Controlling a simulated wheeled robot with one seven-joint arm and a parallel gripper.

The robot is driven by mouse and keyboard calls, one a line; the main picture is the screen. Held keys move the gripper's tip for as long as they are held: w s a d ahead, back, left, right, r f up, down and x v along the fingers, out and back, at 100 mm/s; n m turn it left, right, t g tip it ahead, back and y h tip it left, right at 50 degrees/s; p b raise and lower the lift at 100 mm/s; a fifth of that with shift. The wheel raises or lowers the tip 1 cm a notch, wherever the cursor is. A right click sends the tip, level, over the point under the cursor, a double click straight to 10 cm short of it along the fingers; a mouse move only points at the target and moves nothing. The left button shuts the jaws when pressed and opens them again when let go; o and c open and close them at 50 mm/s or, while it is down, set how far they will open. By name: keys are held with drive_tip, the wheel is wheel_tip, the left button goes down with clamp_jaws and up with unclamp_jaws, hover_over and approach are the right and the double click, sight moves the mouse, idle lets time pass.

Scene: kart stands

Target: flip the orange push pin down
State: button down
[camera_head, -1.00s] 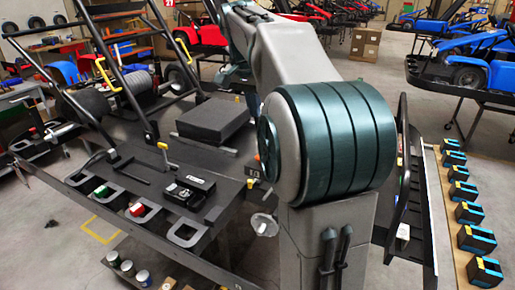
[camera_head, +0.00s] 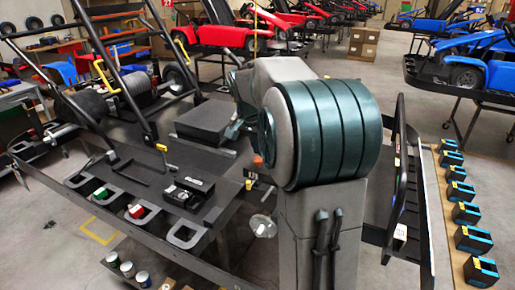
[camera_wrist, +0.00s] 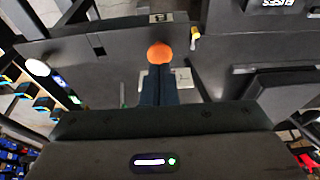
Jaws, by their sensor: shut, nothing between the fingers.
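The orange push pin (camera_wrist: 159,54) shows as a round orange knob in the wrist view, straight beyond my fingertips. A small orange spot, likely the same pin (camera_head: 257,161), shows in the head view at the stand's right edge, beside my arm. My gripper (camera_wrist: 159,72) has its dark fingers together with nothing between them. The fingertips appear close below the knob in the picture; I cannot tell whether they touch it. In the head view my gripper is not clearly seen, and my arm hides part of the stand.
The dark kart stand (camera_head: 180,160) carries a black box (camera_head: 190,188), a raised flat block (camera_head: 209,120) and yellow-handled levers (camera_head: 162,148). Several small black bins (camera_head: 466,213) line the board at right. A yellow floor marking (camera_head: 98,232) lies on open floor at lower left.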

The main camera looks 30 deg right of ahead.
sight(258, 160)
drive_tip(key=shift+f, duration=0.65)
drive_tip(key=shift+f, duration=0.15)
wheel_tip(258, 160, down, 2)
drive_tip(key=shift+f+b, duration=0.1)
drive_tip(key=shift+b, duration=0.95)
drive_tip(key=shift+s+a+f, duration=0.1)
drive_tip(key=shift+s+f, duration=0.1)
drive_tip(key=shift+s, duration=0.1)
wheel_tip(258, 160, up, 6)
drive_tip(key=p, duration=0.3)
drive_tip(key=shift+w+f+p, duration=0.1)
drive_tip(key=shift+w+p, duration=0.05)
drive_tip(key=shift+p, duration=0.15)
drive_tip(key=b+v, duration=0.2)
drive_tip(key=v, duration=0.7)
drive_tip(key=shift+r, duration=0.25)
